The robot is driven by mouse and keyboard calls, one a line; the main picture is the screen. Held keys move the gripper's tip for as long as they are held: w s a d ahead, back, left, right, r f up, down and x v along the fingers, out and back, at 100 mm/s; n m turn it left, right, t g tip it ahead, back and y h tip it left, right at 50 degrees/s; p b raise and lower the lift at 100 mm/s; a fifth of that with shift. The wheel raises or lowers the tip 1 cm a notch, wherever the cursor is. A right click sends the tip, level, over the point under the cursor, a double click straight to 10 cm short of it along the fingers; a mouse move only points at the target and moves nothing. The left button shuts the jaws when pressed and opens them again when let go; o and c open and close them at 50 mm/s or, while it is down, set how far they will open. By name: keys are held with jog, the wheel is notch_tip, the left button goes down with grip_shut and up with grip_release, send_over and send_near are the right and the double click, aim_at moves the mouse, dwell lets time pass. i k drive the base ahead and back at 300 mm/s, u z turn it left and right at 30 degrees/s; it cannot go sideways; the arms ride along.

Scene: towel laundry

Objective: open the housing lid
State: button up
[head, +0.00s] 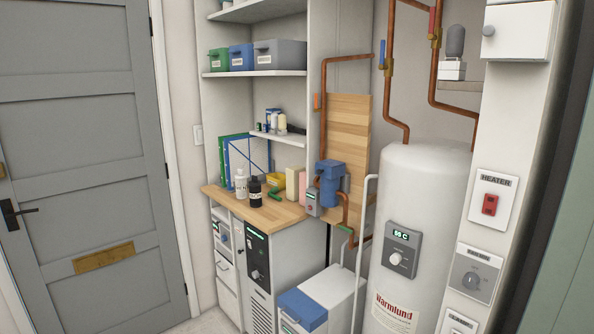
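A blue housing (330,184) is mounted in front of the upright wooden panel, beside copper pipes. Its top appears closed, but it is too small to make out a separate lid or latch. A white floor box with a blue lid (303,307) stands lower down, at the bottom middle, and its blue lid looks shut. No label shows which of these the task's housing is. My gripper is not in view.
A white tank (424,220) stands to the right, with copper pipes (327,100) above. A grey door (85,170) is closed at left.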

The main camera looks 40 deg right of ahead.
aim_at(329, 169)
jog(key=u, duration=0.25)
jog(key=i, duration=1)
